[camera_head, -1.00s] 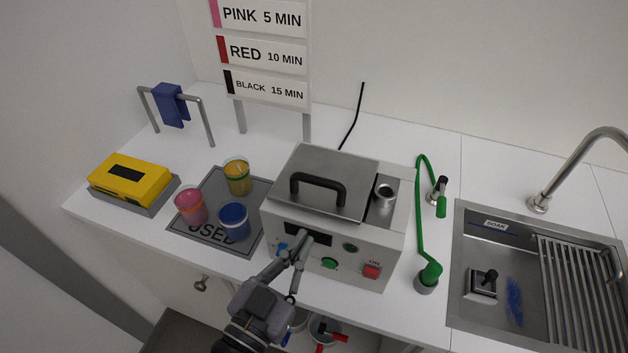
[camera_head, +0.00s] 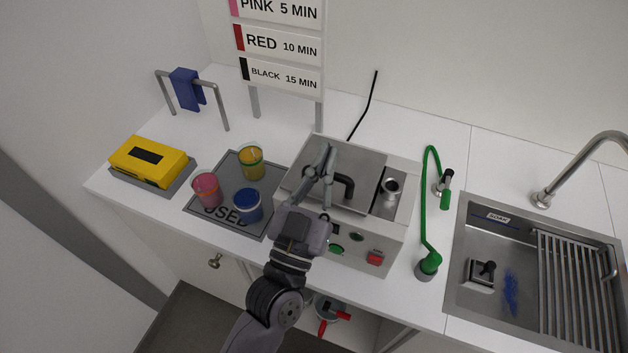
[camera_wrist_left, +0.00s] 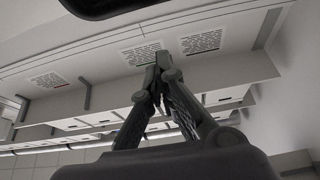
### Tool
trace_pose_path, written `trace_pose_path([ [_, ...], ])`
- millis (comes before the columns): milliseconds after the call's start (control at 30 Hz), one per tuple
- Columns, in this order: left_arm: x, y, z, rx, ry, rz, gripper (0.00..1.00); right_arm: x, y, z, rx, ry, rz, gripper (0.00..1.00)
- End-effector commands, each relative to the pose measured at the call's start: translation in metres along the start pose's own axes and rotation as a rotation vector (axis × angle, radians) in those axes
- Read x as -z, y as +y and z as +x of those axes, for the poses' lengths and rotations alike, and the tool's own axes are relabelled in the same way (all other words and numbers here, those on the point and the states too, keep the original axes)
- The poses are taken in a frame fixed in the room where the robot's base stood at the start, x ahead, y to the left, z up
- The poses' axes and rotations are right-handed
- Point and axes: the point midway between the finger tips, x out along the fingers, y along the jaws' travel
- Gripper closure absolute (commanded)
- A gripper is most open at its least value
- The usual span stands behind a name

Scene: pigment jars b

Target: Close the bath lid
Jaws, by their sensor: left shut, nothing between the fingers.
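The bath (camera_head: 350,236) is a light box with a dial and buttons on its front. Its grey metal lid (camera_head: 362,160) lies about flat over the top, with a black handle (camera_head: 346,186) partly hidden by my gripper. I cannot tell whether the lid sits fully down. My left gripper (camera_head: 327,154) is shut and empty, in front of the lid and left of the handle in the head view. I cannot tell whether it touches the lid. In the left wrist view its fingertips (camera_wrist_left: 157,66) meet. My right gripper is out of view.
Pink (camera_head: 206,189), yellow (camera_head: 251,161) and blue (camera_head: 246,206) jars stand on the grey USED mat (camera_head: 227,177) left of the bath. A metal cup (camera_head: 390,190) sits at the bath's right. A green hose (camera_head: 423,205) and sink (camera_head: 461,265) are further right.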

Motion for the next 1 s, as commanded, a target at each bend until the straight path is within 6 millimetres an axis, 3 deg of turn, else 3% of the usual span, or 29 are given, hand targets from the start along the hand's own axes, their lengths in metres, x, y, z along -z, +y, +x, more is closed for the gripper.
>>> trace_pose_path([
  [33,-0.014,0.001,-0.007,-0.007,-0.012,0.005,1.00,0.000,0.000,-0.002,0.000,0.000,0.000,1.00],
  [233,-0.034,0.001,-0.015,-0.004,-0.009,0.002,1.00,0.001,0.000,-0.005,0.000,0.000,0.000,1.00],
  [667,-0.039,0.000,-0.017,-0.003,-0.006,0.001,1.00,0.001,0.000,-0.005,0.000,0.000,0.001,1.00],
  [1000,-0.055,0.000,-0.031,-0.001,0.072,0.002,1.00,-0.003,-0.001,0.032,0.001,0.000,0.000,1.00],
])
